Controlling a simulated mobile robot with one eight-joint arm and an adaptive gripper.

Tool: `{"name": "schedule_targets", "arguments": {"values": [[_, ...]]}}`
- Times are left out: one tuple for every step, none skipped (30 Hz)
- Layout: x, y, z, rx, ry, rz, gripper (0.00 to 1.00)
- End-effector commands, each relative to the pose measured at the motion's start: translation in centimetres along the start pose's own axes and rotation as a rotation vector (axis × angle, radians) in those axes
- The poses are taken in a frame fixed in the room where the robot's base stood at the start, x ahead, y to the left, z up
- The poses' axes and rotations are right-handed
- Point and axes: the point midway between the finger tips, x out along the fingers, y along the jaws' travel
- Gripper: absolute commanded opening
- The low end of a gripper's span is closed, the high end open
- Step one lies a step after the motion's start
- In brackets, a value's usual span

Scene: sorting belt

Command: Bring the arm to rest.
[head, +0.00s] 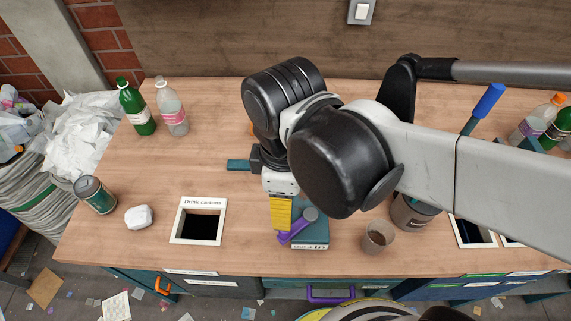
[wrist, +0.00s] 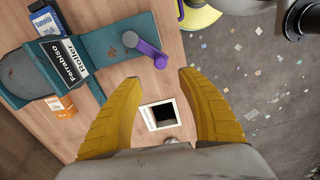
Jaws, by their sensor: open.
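My gripper (head: 281,213) hangs from my arm over the front middle of the workbench, with its yellow fingers down. In the wrist view my gripper (wrist: 160,79) is open, the two yellow fingers well apart with nothing between them. A teal roller device (head: 313,236) with a purple crank (head: 297,230) stands just beside and below the fingers. The wrist view shows the roller device (wrist: 115,46) and its purple crank (wrist: 148,50) beyond the fingertips, not gripped. My arm crosses the right half of the head view and hides part of the bench.
The bench (head: 150,218) has a "Drink cartons" opening (head: 181,234) left of my gripper. A dark can (head: 95,195), a white crumpled piece (head: 139,217) and two bottles (head: 172,108) stand left. A clear cup (head: 378,237) stands right of the roller.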

Motion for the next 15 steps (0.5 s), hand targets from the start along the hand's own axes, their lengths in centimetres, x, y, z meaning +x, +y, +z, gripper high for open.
{"name": "schedule_targets", "arguments": {"values": [[0.01, 0.0, 0.0, 0.0, 0.0, 0.0, 0.47], [0.01, 0.0, 0.0, 0.0, 0.0, 0.0, 0.47], [0.02, 0.0, 0.0, 0.0, 0.0, 0.0, 0.47], [0.02, 0.0, 0.0, 0.0, 0.0, 0.0, 0.47], [0.02, 0.0, 0.0, 0.0, 0.0, 0.0, 0.47], [0.03, 0.0, 0.0, 0.0, 0.0, 0.0, 0.47], [0.03, 0.01, 0.0, 0.0, 0.0, 0.0, 0.47], [0.03, 0.0, 0.0, 0.0, 0.0, 0.0, 0.47], [0.03, 0.01, 0.0, 0.0, 0.0, 0.0, 0.47], [0.04, 0.01, 0.0, 0.0, 0.0, 0.0, 0.47], [0.04, 0.01, 0.0, 0.0, 0.0, 0.0, 0.47], [0.04, 0.01, 0.01, 0.001, 0.0, 0.0, 0.47], [0.03, 0.05, 0.06, 0.005, 0.001, 0.001, 0.47], [0.01, 0.15, 0.18, 0.014, 0.004, 0.004, 0.47], [-0.03, 0.39, 0.5, 0.039, 0.01, 0.011, 0.47]]}}
